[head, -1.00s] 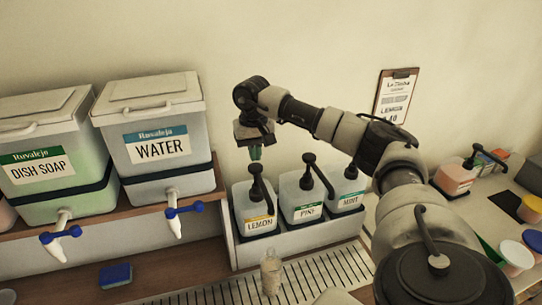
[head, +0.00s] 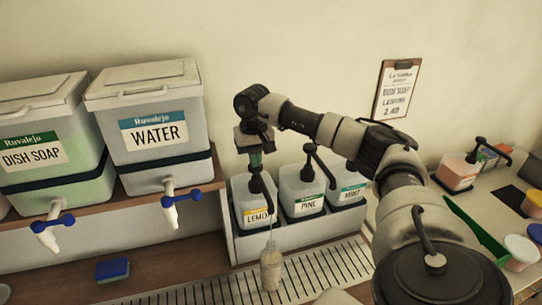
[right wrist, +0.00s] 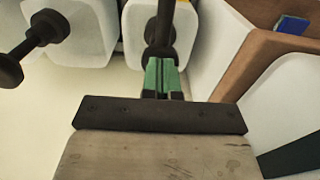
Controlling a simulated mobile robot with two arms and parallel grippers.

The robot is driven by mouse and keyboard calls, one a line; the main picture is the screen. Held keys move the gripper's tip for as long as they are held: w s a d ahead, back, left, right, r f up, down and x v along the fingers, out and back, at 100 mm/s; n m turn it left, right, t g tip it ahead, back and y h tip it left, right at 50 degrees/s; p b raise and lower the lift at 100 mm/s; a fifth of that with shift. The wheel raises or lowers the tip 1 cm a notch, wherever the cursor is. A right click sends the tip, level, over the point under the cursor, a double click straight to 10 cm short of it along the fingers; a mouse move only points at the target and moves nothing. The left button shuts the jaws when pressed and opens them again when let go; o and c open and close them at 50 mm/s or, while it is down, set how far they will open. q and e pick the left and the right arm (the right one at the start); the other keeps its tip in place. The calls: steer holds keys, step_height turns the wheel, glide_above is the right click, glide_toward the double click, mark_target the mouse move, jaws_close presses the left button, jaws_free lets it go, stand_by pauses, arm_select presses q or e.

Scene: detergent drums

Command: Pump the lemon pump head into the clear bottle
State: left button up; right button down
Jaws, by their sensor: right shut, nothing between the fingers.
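The lemon pump head (head: 257,184) is black and tops the white jug labelled LEMON (head: 246,205), leftmost of three in a rack. My right gripper (head: 255,159) is shut and empty, its green tips pointing down at the top of this pump head, touching or nearly so. In the right wrist view the closed fingertips (right wrist: 162,66) cover part of the black pump (right wrist: 160,35). The clear bottle (head: 270,272) stands upright on the slotted drip grate below the lemon spout. A thin pale line shows between spout and bottle mouth. My left gripper is out of view.
The PINE jug (head: 301,194) and MINT jug (head: 346,190) stand right of the lemon jug. DISH SOAP (head: 45,155) and WATER (head: 155,140) drums with blue-handled taps are on the left shelf. A blue sponge (head: 112,270) lies below. A clipboard (head: 397,90) hangs on the wall.

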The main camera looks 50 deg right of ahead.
steer(key=shift+f, duration=0.6)
steer(key=shift+r, duration=0.1)
steer(key=shift+r+p, duration=2.35)
steer(key=shift+r, duration=0.9)
steer(key=shift+f, duration=0.1)
steer(key=shift+f+b, duration=2.1)
steer(key=shift+f, duration=1.1)
steer(key=shift+r+p, duration=2.35)
steer(key=shift+r, duration=0.9)
